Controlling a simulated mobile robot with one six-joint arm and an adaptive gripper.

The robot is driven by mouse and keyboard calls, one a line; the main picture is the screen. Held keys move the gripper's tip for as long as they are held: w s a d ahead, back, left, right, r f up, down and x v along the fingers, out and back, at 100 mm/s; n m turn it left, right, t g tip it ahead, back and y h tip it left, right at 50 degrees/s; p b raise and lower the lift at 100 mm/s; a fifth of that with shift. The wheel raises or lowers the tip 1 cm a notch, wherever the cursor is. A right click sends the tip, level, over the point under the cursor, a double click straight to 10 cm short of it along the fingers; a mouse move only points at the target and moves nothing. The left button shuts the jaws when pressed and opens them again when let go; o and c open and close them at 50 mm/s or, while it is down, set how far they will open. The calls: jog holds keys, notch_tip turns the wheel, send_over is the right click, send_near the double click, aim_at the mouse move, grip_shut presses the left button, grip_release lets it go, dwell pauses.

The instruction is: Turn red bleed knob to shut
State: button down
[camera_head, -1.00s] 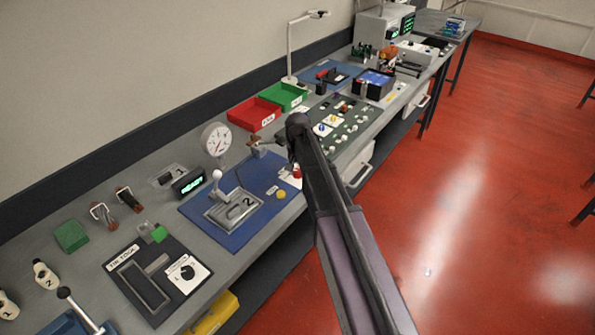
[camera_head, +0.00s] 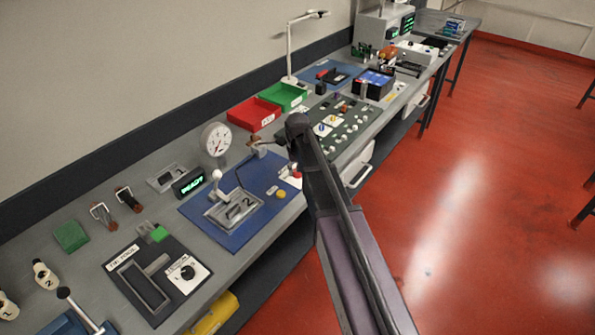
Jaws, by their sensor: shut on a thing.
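A small brownish-red knob (camera_head: 253,141), which I take for the red bleed knob, shows on a grey block at the back right of the blue mat (camera_head: 210,236). A round white gauge (camera_head: 216,139) stands just left of the knob.
A white-knobbed lever (camera_head: 217,175) on a metal plate and a yellow button (camera_head: 281,193) are on the mat. A red tray (camera_head: 253,114) and a green tray (camera_head: 283,97) lie behind. A dark panel with several knobs (camera_head: 345,127) is to the right, partly behind my arm.

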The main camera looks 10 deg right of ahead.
jog(key=shift+c, duration=1.3)
grip_release()
jog(key=shift+m, duration=0.4)
